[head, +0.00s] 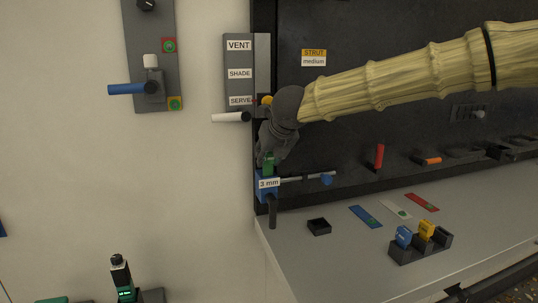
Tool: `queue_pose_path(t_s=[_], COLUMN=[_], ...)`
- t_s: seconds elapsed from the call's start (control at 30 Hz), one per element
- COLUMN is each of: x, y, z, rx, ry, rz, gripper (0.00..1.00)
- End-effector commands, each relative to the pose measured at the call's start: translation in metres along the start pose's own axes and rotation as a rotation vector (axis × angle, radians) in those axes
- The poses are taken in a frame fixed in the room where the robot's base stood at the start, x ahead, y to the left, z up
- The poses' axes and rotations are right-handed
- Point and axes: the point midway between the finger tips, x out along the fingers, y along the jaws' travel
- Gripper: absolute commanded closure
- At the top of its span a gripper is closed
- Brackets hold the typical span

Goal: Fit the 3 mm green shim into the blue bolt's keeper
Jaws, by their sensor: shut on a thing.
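My gripper (268,157) is in the middle of the head view, pointing down, shut on the small green shim (268,164). Only part of the shim shows below the dark fingers. It is right above the blue keeper (265,194), which has a white "3 mm" label. I cannot tell whether the shim touches the keeper or is partly in it.
A grey bench (330,260) holds a small black open box (319,227), blue, white and red strips, and a dark rack (420,247) with blue and yellow pieces. A red upright handle (379,157) stands behind. A VENT/SHADE/SERVE panel (239,85) is close left of my gripper.

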Motion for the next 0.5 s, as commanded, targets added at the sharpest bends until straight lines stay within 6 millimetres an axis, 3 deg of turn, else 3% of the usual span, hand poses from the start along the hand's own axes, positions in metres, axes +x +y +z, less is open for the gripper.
queue_pose_path(t_s=[0.5], x=[0.0065], y=[-0.0001], z=[-0.0065], rx=[0.000], ry=[0.000], rz=[0.000], gripper=[0.85])
